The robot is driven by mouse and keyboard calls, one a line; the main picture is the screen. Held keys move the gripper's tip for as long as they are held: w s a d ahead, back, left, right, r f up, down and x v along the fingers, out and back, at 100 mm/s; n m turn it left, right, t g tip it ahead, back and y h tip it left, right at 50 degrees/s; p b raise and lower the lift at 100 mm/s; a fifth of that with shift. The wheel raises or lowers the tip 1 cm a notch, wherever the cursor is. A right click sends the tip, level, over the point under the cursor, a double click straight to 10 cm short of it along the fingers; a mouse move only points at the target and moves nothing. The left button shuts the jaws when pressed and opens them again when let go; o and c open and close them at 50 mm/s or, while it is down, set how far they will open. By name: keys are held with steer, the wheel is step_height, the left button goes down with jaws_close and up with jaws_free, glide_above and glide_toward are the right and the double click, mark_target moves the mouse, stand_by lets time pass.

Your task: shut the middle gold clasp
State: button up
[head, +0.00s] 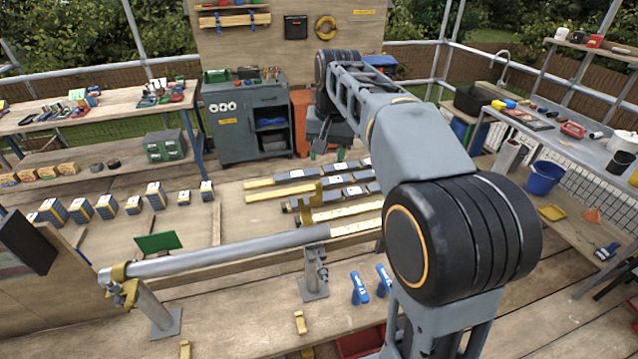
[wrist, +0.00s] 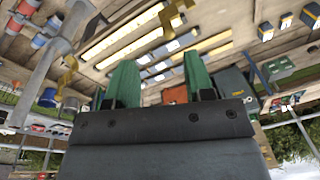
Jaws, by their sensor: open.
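The middle gold clasp (head: 312,203) stands near the right visible end of the grey pipe (head: 225,251), with an upright gold arm raised above the pipe, so it looks open. A gold piece at the top of the wrist view (wrist: 172,13) may be the same clasp. Another gold clasp (head: 122,286) sits at the pipe's left end. A further gold clasp (wrist: 68,76) shows at left in the wrist view; my arm hides that area in the head view. My gripper (head: 326,152) is open and empty, beyond and above the middle clasp. Its green fingers (wrist: 160,80) are apart.
Dark battens with pale strips (head: 335,190) lie behind the pipe. A post (head: 314,272) supports the pipe. A grey cabinet (head: 243,120) stands at the back. My arm hides much of the right side.

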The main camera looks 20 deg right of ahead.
mark_target(319, 183)
steer(key=w, duration=0.5)
steer(key=shift+m+g, duration=0.4)
steer(key=shift+g, duration=0.1)
steer(key=f+p, duration=0.1)
steer(key=f, duration=1.2)
steer(key=shift+a+f, duration=0.15)
steer(key=shift+a, duration=0.05)
steer(key=shift+c, duration=0.4)
jaws_close()
